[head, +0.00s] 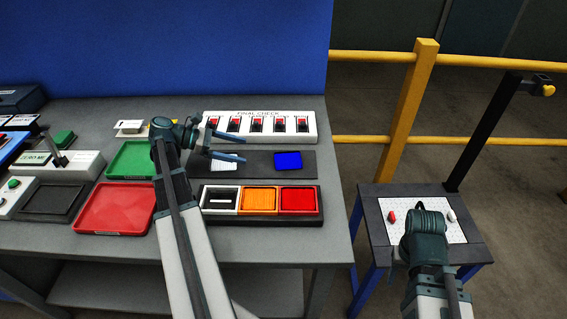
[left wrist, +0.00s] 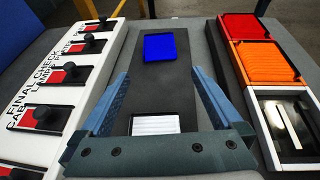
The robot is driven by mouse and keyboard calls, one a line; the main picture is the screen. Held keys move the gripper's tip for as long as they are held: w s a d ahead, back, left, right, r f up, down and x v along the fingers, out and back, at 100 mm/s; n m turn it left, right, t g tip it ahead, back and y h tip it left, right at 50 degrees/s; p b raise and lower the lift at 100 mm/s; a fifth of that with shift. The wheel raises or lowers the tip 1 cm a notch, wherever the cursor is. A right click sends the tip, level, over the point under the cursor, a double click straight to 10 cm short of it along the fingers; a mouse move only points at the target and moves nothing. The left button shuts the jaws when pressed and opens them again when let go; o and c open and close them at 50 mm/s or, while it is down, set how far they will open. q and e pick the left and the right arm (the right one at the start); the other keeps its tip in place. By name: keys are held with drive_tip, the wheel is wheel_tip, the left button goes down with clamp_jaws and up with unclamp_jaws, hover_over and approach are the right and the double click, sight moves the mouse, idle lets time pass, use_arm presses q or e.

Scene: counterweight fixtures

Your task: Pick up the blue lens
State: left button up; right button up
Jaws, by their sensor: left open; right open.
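The blue lens (head: 288,160) lies flat toward the right end of a dark mat (head: 258,164) on the workbench. It also shows in the left wrist view (left wrist: 166,47), beyond my fingertips. My left gripper (head: 244,148) is open and empty above the mat, left of the blue lens and not touching it. A white ribbed lens (left wrist: 155,123) lies on the mat beneath and between its fingers; the arm partly covers it in the head view. My right gripper (head: 425,238) is over the small side table; its fingertips are hidden by its own wrist.
Behind the mat stands a white FINAL CHECK panel (head: 260,128) with several red switches. In front is a dark holder (head: 268,220) with white, orange and red squares. Green (head: 131,160) and red (head: 115,208) trays lie left. The side table (head: 378,236) carries small parts.

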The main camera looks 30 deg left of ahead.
use_arm(q)
drive_tip(key=shift+w+d+f, duration=0.15)
drive_tip(key=shift+d, duration=0.2)
drive_tip(key=b, duration=0.3)
approach(282, 159)
drive_tip(key=x, duration=0.3)
drive_tip(key=shift+f, duration=0.15)
drive_tip(key=shift+b+x, duration=1)
drive_tip(key=shift+x, duration=2.1)
drive_tip(key=shift+w+r, duration=0.1)
drive_tip(key=shift+r, duration=0.15)
drive_tip(key=c, duration=1.1)
wheel_tip(282, 159, up, 10)
drive_tip(key=p, duration=1)
